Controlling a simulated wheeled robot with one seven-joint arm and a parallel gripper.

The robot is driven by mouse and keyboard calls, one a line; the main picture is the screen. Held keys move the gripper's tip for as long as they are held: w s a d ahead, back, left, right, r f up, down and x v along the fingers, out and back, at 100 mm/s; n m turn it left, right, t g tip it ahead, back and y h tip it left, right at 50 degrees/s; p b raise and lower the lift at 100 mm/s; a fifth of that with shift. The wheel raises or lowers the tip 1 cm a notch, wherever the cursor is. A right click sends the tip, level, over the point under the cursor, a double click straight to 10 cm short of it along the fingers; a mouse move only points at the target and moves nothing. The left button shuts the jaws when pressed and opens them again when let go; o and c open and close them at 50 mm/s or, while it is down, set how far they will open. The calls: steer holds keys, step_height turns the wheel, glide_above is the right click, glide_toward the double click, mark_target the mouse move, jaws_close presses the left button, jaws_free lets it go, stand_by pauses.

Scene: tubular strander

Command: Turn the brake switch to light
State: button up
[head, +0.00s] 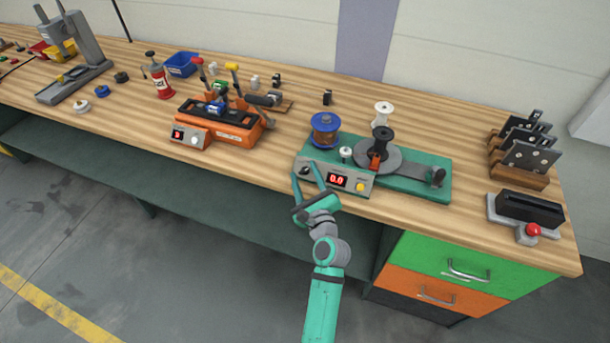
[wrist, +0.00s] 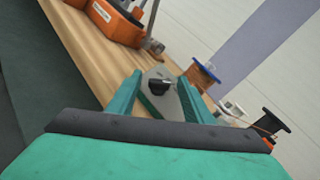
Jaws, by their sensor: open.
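The brake switch is a small black knob (head: 306,171) on the left of the grey front panel of the green winding machine (head: 412,187). In the wrist view the black knob (wrist: 159,86) shows between my two finger tips. My gripper (head: 304,168) is open, with one finger on each side of the knob. I cannot tell whether the fingers touch it. The gripper also shows in the wrist view (wrist: 158,92). The panel has a red display (head: 337,180) reading 0.0 and a yellow button (head: 360,187). The markings around the knob are too small to read.
A blue-flanged copper spool (head: 325,130) and a black spool (head: 382,141) stand on the machine, a white spool (head: 383,113) behind it. An orange machine (head: 222,133) is to the left. A black slotted block with a red button (head: 533,230) is to the right.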

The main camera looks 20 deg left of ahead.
steer(key=c, duration=1.1)
steer(key=shift+o, duration=0.2)
steer(key=n+g, duration=0.1)
steer(key=n, duration=0.1)
steer(key=n+g+y, duration=0.1)
steer(key=n+g, duration=0.1)
steer(key=n+g+y, duration=0.1)
steer(key=n+g, duration=0.1)
steer(key=shift+w+d+r, duration=0.25)
steer(key=shift+w, duration=0.05)
steer(key=shift+n+g, duration=1.8)
steer(key=shift+w, duration=0.1)
steer(key=o, duration=1.1)
steer(key=shift+r, duration=0.1)
steer(key=shift+c, duration=0.2)
